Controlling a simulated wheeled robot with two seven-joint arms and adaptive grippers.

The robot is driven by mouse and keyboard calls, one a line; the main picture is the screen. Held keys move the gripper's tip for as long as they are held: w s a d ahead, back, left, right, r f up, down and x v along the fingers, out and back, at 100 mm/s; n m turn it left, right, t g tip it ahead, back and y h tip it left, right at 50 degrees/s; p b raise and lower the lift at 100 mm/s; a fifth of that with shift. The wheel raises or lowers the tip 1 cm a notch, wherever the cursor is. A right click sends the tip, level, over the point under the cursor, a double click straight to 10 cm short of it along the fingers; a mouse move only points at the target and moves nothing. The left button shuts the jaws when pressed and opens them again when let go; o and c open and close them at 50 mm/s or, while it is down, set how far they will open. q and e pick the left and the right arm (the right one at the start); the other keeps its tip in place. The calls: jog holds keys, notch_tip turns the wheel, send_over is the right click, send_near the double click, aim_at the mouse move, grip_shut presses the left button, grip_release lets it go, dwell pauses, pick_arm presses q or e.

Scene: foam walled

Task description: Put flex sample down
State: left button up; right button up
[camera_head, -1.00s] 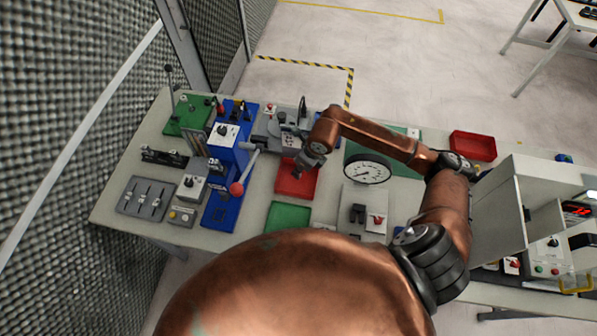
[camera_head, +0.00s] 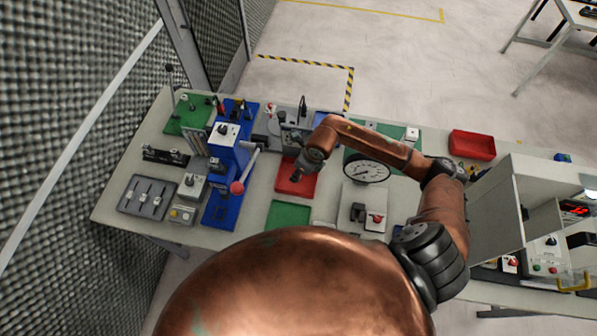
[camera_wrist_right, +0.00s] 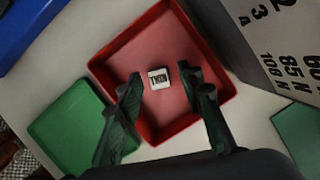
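The flex sample looks like a small white block marked "THIN" (camera_wrist_right: 159,78). It lies on the floor of a red tray (camera_wrist_right: 118,64) in the right wrist view. My right gripper (camera_wrist_right: 160,82) is open, with its two dark fingers apart on either side of the block and a gap to each. In the head view my right gripper (camera_head: 299,170) is over the red tray (camera_head: 296,186), and the block cannot be made out there. My left gripper is not in view.
A green tray (camera_head: 289,214) sits just in front of the red tray. A blue lever press (camera_head: 226,160) stands to the left, and a round dial gauge (camera_head: 367,171) on a grey fixture to the right. Another red tray (camera_head: 473,145) is farther right.

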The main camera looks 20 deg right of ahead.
jog(key=shift+r, duration=0.1)
jog(key=shift+r, duration=0.3)
jog(key=b+v, duration=0.1)
jog(key=v, duration=1)
jog(key=shift+r, duration=0.25)
jog(key=shift+s, duration=0.15)
